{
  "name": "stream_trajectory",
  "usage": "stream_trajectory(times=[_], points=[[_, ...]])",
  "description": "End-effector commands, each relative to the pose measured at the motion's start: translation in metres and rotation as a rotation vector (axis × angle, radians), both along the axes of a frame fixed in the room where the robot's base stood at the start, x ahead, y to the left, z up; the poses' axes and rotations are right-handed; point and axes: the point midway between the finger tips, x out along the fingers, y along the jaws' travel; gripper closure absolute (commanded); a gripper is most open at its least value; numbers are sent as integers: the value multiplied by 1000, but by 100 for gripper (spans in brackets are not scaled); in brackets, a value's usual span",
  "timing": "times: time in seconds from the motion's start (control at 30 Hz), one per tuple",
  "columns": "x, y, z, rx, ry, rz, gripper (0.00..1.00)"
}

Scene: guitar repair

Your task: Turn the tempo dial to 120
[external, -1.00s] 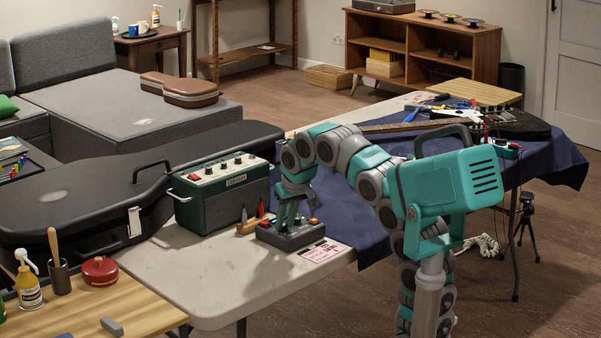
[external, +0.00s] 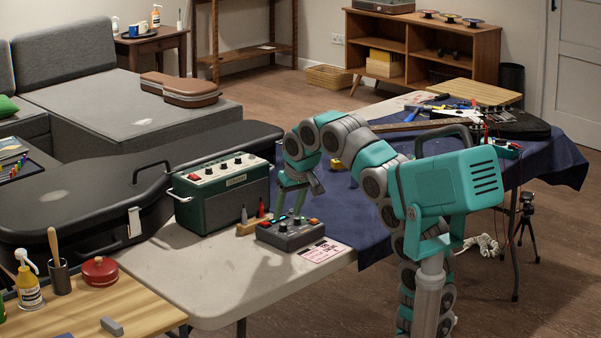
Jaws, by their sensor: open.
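A small grey box with knobs (external: 290,234) sits on the light table, and a lit red or orange spot shows at its right rear corner. Which of its knobs is the tempo dial, and any numbers on it, are too small to tell. My gripper (external: 288,213) is open and empty, pointing down just above and behind the box. Its fingers appear clear of the knobs. A pink and white printed card (external: 321,250) lies on the table in front of the box to the right.
A green amplifier (external: 222,192) stands left of the box. A wooden holder with small bottles (external: 250,225) stands between them. A guitar (external: 480,125) lies on the blue cloth (external: 372,222) at the back right. The table's front left is clear.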

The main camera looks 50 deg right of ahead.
Motion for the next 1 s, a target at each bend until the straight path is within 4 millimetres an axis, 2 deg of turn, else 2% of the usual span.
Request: stream_trajectory(times=[0.1, 0.23, 0.67, 0.77, 0.87, 1.0], points=[[-6, 2, 18, 0, -4, 0, 45], [-11, 3, 31, 0, -3, 0, 45], [-16, 3, 34, 2, 5, -4, 45], [-26, 0, 28, 13, 27, -19, 45], [-48, -5, 12, 37, 80, -51, 45], [-93, -10, -22, 80, 185, -109, 45]])
